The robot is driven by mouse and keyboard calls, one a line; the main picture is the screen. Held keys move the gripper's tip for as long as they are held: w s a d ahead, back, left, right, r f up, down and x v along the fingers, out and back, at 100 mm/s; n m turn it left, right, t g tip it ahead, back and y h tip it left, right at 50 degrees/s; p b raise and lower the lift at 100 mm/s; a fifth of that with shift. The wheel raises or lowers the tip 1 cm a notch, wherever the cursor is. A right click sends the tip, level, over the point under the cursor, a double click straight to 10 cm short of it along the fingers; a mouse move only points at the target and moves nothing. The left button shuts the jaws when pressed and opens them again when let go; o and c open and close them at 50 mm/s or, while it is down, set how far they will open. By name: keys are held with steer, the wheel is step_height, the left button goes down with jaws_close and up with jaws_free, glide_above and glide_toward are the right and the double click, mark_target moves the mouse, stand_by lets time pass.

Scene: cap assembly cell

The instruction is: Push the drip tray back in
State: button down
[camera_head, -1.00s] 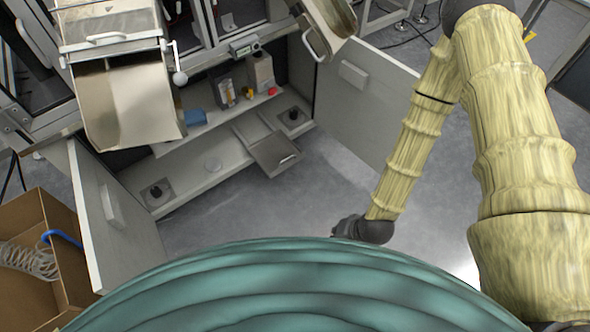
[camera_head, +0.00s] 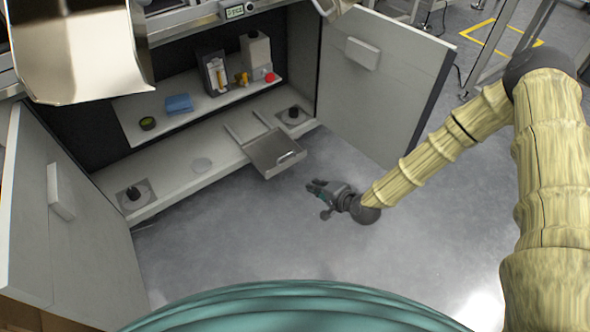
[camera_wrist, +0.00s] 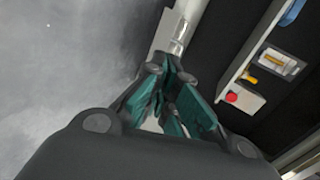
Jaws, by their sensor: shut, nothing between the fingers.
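The drip tray (camera_head: 272,152) is a flat grey metal tray with a handle on its front edge. In the head view it sticks out past the front edge of the cabinet's lower shelf, with two rails behind it. My gripper (camera_head: 312,187) is shut and empty, a little in front of the tray and to its lower right, apart from it. In the wrist view my gripper's teal and dark fingers (camera_wrist: 172,78) point towards a pale metal part, which seems to be the tray (camera_wrist: 178,38), partly hidden by the fingers.
The cabinet's right door (camera_head: 375,85) and left door (camera_head: 70,210) stand open. The upper shelf holds a blue cloth (camera_head: 179,103), a red knob (camera_head: 269,77) and small boxes. Black knobs (camera_head: 133,193) sit on the lower shelf. A metal chute (camera_head: 75,50) overhangs at upper left. The floor in front is clear.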

steer(key=w+a+f+b, duration=0.1)
steer(key=w+a+b, duration=0.1)
steer(key=w, duration=0.3)
steer(key=w+a+f+t+b, duration=0.1)
steer(key=w+a+f+b, duration=0.1)
steer(key=w+b, duration=0.2)
steer(key=w+a+f+m+b, duration=0.1)
steer(key=w+a+b, duration=0.1)
steer(key=w+b, duration=0.2)
steer(key=w, duration=0.2)
steer(key=shift+w+a+f+t+y, duration=0.15)
steer(key=shift+w+a+t+y, duration=0.15)
steer(key=shift+a, duration=0.05)
steer(key=shift+w, duration=0.15)
